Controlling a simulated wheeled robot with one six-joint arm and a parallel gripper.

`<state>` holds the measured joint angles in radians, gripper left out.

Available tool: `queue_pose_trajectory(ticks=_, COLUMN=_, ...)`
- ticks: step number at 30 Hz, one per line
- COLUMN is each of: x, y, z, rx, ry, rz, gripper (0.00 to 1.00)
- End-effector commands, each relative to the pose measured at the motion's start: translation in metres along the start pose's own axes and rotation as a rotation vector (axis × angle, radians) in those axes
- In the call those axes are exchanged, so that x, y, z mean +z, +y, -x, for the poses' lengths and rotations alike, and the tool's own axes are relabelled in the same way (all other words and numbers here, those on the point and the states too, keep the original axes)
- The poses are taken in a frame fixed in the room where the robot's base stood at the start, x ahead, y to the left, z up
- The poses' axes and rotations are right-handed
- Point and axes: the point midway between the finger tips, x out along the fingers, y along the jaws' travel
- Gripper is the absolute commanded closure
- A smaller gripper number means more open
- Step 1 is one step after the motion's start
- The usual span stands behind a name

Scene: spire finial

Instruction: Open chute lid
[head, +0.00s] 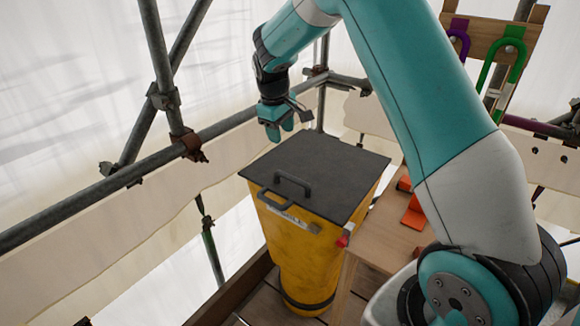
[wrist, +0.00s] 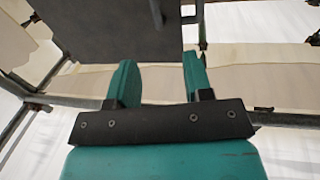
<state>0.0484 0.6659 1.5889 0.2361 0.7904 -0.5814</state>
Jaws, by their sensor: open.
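The yellow chute (head: 305,255) stands in the middle of the head view, tapering downward. Its flat dark grey lid (head: 325,165) lies shut across the top. A dark bar handle (head: 293,182) is on the lid near its front edge, and a second loop (head: 273,202) is on the chute's front just below. My gripper (head: 283,131) hangs over the far left part of the lid, apart from the handle. In the wrist view its two teal fingers (wrist: 160,80) are spread with nothing between them. A grey panel, apparently the lid (wrist: 105,25), fills the upper left there.
Scaffold poles (head: 100,190) run along the left and behind the chute. A wooden bench (head: 385,240) with orange pieces (head: 412,213) adjoins its right side. A wooden rack (head: 490,45) with green and purple hooks stands at back right.

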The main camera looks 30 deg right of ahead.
Motion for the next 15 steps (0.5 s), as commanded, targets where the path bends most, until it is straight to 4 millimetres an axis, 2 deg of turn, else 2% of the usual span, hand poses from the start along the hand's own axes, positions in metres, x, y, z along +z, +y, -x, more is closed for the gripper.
queue_pose_trajectory(ticks=3, x=-0.002, y=0.010, z=-0.010, rx=0.012, ry=-0.014, rz=-0.007, gripper=0.54)
queue_pose_trajectory(ticks=8, x=-0.001, y=0.011, z=-0.032, rx=0.012, ry=-0.017, rz=-0.008, gripper=0.54)
queue_pose_trajectory(ticks=15, x=0.000, y=0.011, z=-0.085, rx=0.010, ry=-0.016, rz=-0.006, gripper=0.54)
